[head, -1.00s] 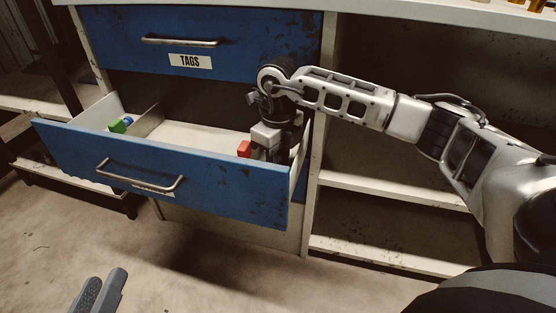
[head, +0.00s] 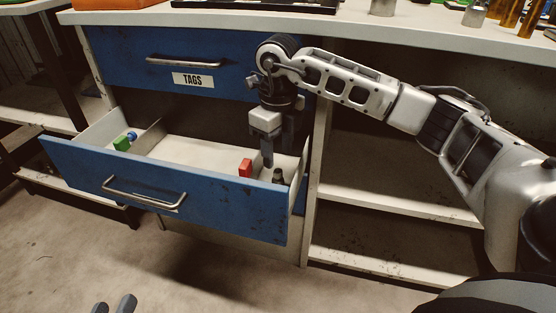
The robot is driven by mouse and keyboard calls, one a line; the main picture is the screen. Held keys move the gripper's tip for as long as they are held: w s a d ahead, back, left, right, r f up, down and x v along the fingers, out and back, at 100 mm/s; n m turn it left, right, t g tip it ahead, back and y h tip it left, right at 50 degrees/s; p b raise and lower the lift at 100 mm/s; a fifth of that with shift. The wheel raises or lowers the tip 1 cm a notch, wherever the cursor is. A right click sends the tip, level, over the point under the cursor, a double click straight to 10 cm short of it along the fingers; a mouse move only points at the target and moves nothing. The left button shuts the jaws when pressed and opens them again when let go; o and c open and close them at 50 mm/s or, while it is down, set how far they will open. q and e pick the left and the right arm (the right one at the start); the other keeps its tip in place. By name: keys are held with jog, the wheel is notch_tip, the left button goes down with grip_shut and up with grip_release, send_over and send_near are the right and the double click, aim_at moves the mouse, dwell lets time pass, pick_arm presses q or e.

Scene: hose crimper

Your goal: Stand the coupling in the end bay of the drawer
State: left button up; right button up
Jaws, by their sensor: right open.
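The blue-fronted drawer (head: 215,205) is pulled open below the TAGS drawer. A small dark piece, which looks like the coupling (head: 279,176), stands at the drawer's right end, close behind the front panel. It appears upright; its lower part is hidden by the panel. My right gripper (head: 267,158) is open and points down just left of and above it, its fingertips still low over the drawer. I see no contact between them. Only the fingertips of my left gripper (head: 113,304) show at the bottom left edge, away from the drawer; their opening is unclear.
A red block (head: 245,168) stands left of my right gripper in the drawer. A green block (head: 122,143) and a blue piece (head: 132,135) are in the left bay, beyond a divider (head: 149,140). The worktop (head: 400,22) overhangs; open shelves (head: 390,205) lie right.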

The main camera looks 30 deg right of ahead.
aim_at(278, 170)
pick_arm(q)
jog(key=shift+a+f+m+y+p, duration=0.15)
jog(key=shift+a+m+y+p, duration=0.15)
jog(key=shift+y+p, duration=0.15)
pick_arm(e)
notch_tip(278, 170, up, 4)
jog(key=shift+r, duration=0.1)
pick_arm(q)
jog(key=shift+s, duration=0.1)
